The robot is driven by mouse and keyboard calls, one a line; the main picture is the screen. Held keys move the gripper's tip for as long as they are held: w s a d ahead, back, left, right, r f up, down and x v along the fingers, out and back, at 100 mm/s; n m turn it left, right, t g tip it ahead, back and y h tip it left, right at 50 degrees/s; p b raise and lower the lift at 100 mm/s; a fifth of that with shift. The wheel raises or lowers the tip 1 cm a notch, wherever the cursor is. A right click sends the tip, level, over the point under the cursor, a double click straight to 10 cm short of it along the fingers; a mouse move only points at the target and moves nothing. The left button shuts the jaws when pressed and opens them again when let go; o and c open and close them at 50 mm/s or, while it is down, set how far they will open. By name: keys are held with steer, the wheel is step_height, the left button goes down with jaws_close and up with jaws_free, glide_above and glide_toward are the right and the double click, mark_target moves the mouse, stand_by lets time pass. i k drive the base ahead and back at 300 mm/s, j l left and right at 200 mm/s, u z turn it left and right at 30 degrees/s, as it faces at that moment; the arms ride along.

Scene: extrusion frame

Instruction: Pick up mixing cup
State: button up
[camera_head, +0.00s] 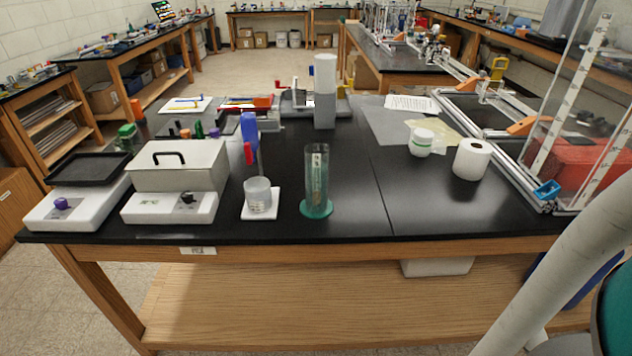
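A small clear cup (258,197), which looks like the mixing cup, stands upright near the front edge of the black bench. It rests on a white square base (273,208), left of the middle of the view. A thin upright piece with a red part (248,153) shows just behind or above it; I cannot tell whether they touch. My gripper is not in view; only a pale link of my arm crosses the lower right corner.
A clear green cylinder (316,183) stands close right of the cup. A grey lidded box device (180,172) stands close left. A paper roll (472,159) and a white jar (421,142) stand farther right. The bench front between cylinder and roll is clear.

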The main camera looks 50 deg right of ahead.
mark_target(258, 194)
steer(key=i+j, duration=0.4)
steer(key=i+j+z, duration=0.1)
steer(key=i+j, duration=0.3)
steer(key=j, duration=0.15)
